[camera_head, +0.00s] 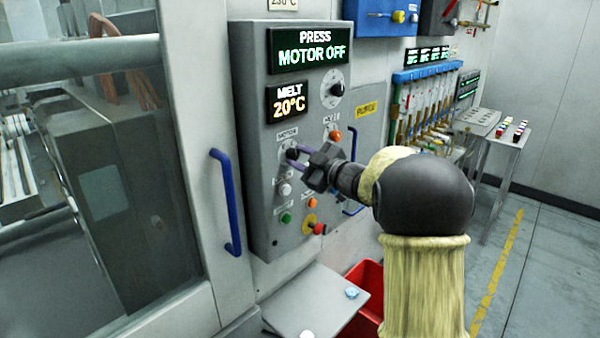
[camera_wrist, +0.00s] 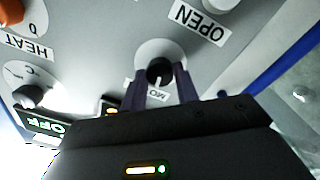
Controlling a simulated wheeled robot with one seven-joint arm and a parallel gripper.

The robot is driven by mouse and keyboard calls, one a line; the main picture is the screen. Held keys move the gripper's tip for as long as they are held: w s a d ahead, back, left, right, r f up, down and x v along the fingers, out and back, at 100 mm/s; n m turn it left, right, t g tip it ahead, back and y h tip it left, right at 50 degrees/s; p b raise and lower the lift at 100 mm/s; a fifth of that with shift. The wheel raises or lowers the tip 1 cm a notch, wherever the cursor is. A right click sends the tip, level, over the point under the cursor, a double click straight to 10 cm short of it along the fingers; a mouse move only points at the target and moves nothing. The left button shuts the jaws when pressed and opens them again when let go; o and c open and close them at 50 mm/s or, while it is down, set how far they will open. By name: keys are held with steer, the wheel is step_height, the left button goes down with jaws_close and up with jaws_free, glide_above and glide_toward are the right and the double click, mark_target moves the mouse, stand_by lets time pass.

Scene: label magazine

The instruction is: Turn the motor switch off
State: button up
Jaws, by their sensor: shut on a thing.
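The motor switch is a dark round knob on a pale disc, under the MOTOR label on the grey control panel (camera_head: 257,225). In the wrist view the knob (camera_wrist: 159,71) sits between the two purple fingers of my gripper (camera_wrist: 160,80). In the head view my gripper (camera_head: 294,156) reaches the knob from the right, its fingers shut on it. The upper display (camera_head: 309,50) reads PRESS MOTOR OFF. The motor label (camera_wrist: 158,96) is partly covered by the fingers. The knob's exact turn position cannot be told.
Below the knob are white, green and orange buttons and a red-and-yellow one (camera_head: 310,224). An orange knob (camera_head: 334,137) is at upper right. A blue door handle (camera_head: 226,203) stands left of the panel. A grey shelf (camera_head: 310,300) and red bin (camera_head: 366,290) lie below.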

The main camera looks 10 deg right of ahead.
steer(key=n+b, duration=0.3)
steer(key=shift+f, duration=0.25)
steer(key=shift+r+n+b, duration=0.15)
steer(key=shift+n+b, duration=0.8)
steer(key=shift+n, duration=0.05)
steer(key=o, duration=1)
steer(key=shift+c, duration=0.2)
steer(key=shift+r, duration=0.1)
steer(key=b+v, duration=0.2)
steer(key=v, duration=1.5)
steer(key=shift+d+b, duration=0.15)
steer(key=shift+b, duration=0.15)
